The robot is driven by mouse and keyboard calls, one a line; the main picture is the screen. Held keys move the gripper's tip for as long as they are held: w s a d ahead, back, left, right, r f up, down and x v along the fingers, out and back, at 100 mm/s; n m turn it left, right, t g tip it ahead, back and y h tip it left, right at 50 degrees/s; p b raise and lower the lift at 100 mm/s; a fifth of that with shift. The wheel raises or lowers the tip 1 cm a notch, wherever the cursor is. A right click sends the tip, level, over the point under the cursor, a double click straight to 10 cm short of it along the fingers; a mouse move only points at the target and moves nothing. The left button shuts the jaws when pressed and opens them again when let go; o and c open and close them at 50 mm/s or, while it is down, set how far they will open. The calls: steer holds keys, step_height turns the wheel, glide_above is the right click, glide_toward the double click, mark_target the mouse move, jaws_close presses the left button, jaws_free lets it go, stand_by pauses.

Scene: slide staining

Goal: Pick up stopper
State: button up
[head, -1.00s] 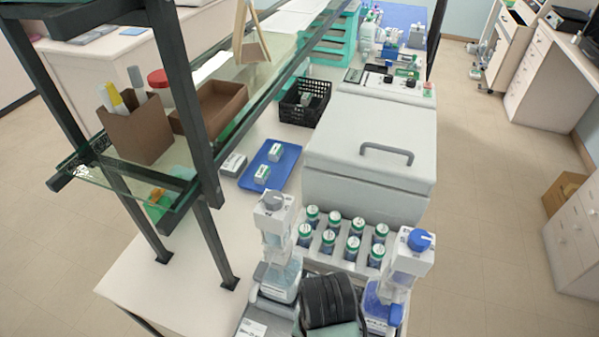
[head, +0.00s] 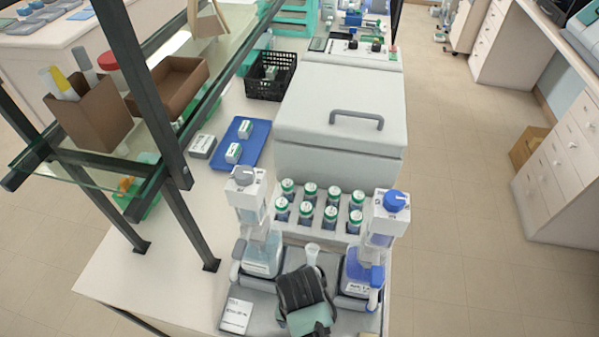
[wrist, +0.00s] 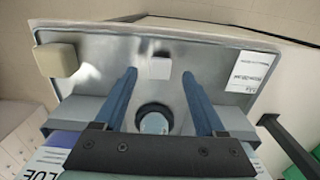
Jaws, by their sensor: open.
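I cannot tell for sure which thing is the stopper. In the wrist view a small pale block (wrist: 159,68) lies on the grey tray (wrist: 100,75), in line with the gap between my fingertips. A larger beige rounded block (wrist: 56,60) is at the tray's left edge there. A dark ring with a light-blue centre (wrist: 154,122) shows between my fingers, closer to the gripper body. My gripper (wrist: 159,75) is open, its blue fingers apart with nothing seen held. In the head view my gripper (head: 303,290) is over the tray; its fingertips are hidden.
A white-and-clear dispenser bottle (head: 260,250) stands left of my gripper and a blue-capped one (head: 362,265) right, both close. A small clear vessel (head: 312,252) is between them. Behind is a rack of green-capped bottles (head: 318,213). Shelf posts (head: 190,225) stand at left.

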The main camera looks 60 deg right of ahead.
steer(key=shift+f, duration=1.2)
jaws_close()
